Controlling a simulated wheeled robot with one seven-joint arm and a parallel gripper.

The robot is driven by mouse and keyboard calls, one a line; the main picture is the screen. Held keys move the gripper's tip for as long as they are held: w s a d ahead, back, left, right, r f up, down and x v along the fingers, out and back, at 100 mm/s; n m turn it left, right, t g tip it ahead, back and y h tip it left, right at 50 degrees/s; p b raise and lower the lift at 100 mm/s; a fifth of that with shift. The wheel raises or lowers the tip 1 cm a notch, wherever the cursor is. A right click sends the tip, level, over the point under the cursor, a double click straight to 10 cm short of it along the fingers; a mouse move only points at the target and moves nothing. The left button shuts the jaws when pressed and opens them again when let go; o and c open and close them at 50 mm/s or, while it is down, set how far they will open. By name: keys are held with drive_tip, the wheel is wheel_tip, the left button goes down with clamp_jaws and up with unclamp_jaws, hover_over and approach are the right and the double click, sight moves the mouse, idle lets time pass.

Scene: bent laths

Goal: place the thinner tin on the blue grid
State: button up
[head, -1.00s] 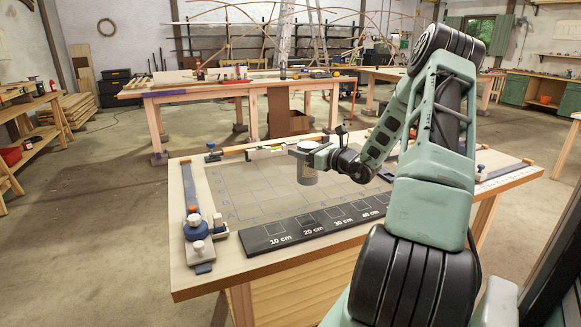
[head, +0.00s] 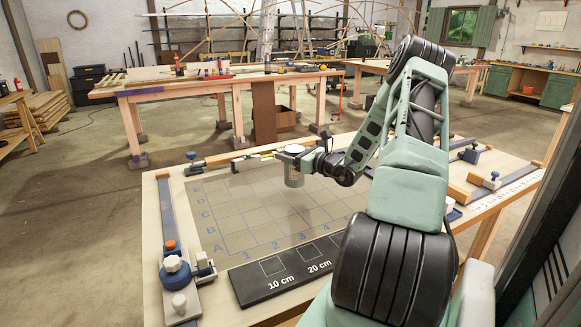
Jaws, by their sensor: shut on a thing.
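The tin is upright. It appears over the far middle part of the blue grid (head: 235,213), which has blue lines, letters and numbers on a grey-brown mat. I cannot tell how far the tin's base is above the mat. No second tin shows, so its thickness cannot be compared. My arm hides the right part of the grid.
A black strip (head: 255,291) with centimetre marks lies along the near edge. A rail with a blue knobbed clamp (head: 175,267) runs down the left side. A level (head: 250,162) lies behind the grid. Wooden blocks and clamps (head: 492,181) sit at the right. The grid's left part is clear.

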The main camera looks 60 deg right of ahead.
drive_tip(key=shift+f, duration=2.05)
drive_tip(key=shift+f, duration=0.1)
drive_tip(key=o, duration=1.3)
drive_tip(key=shift+c, duration=0.2)
drive_tip(key=s+b, duration=0.2)
drive_tip(key=s, duration=1)
drive_tip(key=shift+a, duration=0.25)
